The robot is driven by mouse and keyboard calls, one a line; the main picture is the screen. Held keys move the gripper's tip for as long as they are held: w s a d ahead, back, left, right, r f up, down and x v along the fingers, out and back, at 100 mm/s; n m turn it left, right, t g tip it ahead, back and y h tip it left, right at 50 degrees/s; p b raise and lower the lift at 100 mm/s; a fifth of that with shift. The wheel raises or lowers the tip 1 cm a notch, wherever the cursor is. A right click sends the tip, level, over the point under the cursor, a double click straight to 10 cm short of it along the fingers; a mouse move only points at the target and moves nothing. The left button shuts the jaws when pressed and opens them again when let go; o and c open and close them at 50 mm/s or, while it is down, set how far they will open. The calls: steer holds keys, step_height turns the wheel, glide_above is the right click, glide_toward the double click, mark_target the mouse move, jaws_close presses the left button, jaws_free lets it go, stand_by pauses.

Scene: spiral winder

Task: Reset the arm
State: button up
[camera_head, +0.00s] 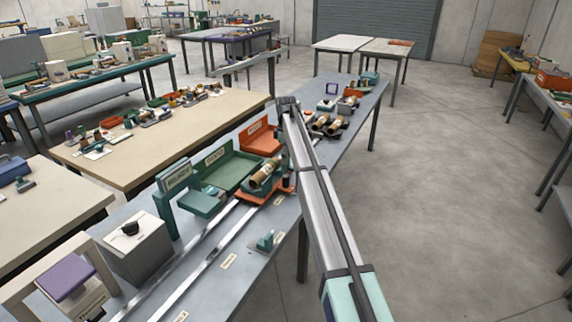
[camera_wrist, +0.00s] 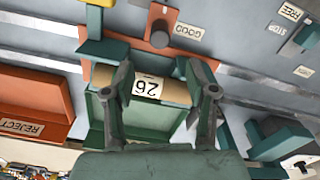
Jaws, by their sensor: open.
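In the wrist view my gripper (camera_wrist: 160,72) is open, its two dark green fingers spread with nothing gripped between them. A brown tube (camera_wrist: 178,91) with a white label reading 26 lies beyond the fingers; they overlap its two end regions in the picture. Whether they touch it cannot be told. In the head view the tube (camera_head: 262,174) rests on an orange and green holder (camera_head: 262,194) on the grey bench. My long silver arm link crosses the head view, and the gripper cannot be made out clearly there.
A green tray (camera_head: 228,170) and an orange tray (camera_head: 258,135) stand behind the tube. The reject-labelled orange tray (camera_wrist: 38,100) also shows in the wrist view. Metal rails (camera_head: 215,258) run along the bench (camera_head: 235,285). More tubes (camera_head: 325,124) lie farther back. Open floor lies right of the bench.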

steer(key=shift+r, duration=0.2)
steer(key=s+d+f+m, duration=0.1)
steer(key=s+f, duration=0.3)
steer(key=s+d+f+m, duration=0.1)
steer(key=s+d+f, duration=0.1)
steer(key=s+f, duration=0.2)
steer(key=s+d+f+m, duration=0.1)
steer(key=s+f+m, duration=0.1)
steer(key=s+f, duration=0.3)
steer(key=shift+s+d, duration=0.2)
steer(key=shift+s, duration=0.35)
steer(key=s+d+f+m, duration=0.2)
steer(key=s+f+m, duration=0.25)
steer(key=s, duration=0.85)
steer(key=s+d+f+m, duration=0.3)
steer(key=s+f, duration=0.3)
steer(key=s, duration=0.6)
steer(key=s+d+f+m, duration=0.2)
steer(key=s+f+m, duration=0.3)
steer(key=s, duration=0.8)
steer(key=s+f+g, duration=0.3)
steer(key=s+f, duration=0.6)
steer(key=s, duration=0.5)
steer(key=s+f+g, duration=0.3)
steer(key=s+f, duration=0.7)
steer(key=s, duration=0.5)
steer(key=shift+s+n+g, duration=0.15)
steer(key=shift+n+g, duration=0.25)
steer(key=shift+n, duration=0.05)
